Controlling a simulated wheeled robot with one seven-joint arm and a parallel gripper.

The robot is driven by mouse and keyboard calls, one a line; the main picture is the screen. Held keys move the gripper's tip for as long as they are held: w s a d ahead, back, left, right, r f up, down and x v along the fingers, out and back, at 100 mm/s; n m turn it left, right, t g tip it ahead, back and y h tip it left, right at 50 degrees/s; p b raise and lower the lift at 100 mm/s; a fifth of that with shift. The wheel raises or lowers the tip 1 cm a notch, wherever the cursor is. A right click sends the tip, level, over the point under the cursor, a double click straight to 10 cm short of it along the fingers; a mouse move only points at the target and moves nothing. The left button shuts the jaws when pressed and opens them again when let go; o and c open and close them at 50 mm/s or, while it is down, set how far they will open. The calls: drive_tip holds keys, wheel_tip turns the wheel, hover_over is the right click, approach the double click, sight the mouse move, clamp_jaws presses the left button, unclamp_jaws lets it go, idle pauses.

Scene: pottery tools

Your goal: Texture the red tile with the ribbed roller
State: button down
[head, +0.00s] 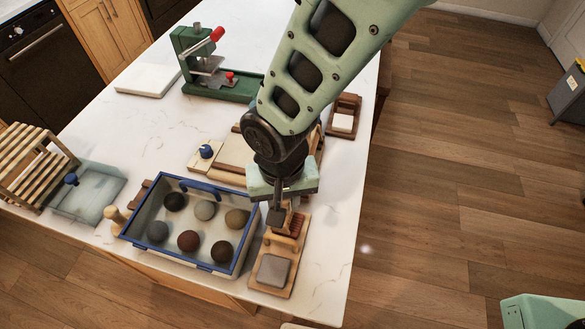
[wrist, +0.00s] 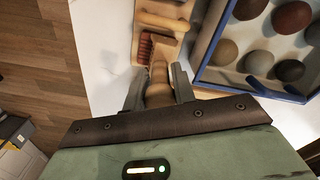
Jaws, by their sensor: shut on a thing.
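My gripper (head: 281,213) points down over the far end of a wooden board at the counter's near right. In the wrist view my gripper (wrist: 159,92) is shut on a rounded wooden handle (wrist: 158,75). A red-brown ribbed roller (head: 291,223) lies just beside the fingers; it also shows in the wrist view (wrist: 146,46). I cannot tell whether the held handle belongs to this roller. A plain wooden roller (wrist: 163,22) lies beyond it. A grey tile (head: 273,271) lies on the board's near end. I cannot make out a red tile.
A blue-rimmed tray (head: 243,257) with several clay balls stands close left of the board. A wooden frame with a pale tile (head: 343,123), a green press (head: 222,90) and a slatted rack (head: 35,165) stand farther off. The counter's right strip is clear.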

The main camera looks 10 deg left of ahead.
drive_tip(key=shift+a+f, duration=0.1)
idle(0.3)
drive_tip(key=shift+a, duration=0.35)
drive_tip(key=shift+d, duration=0.6)
idle(0.7)
drive_tip(key=shift+r+p, duration=2.15)
drive_tip(key=shift+r, duration=0.95)
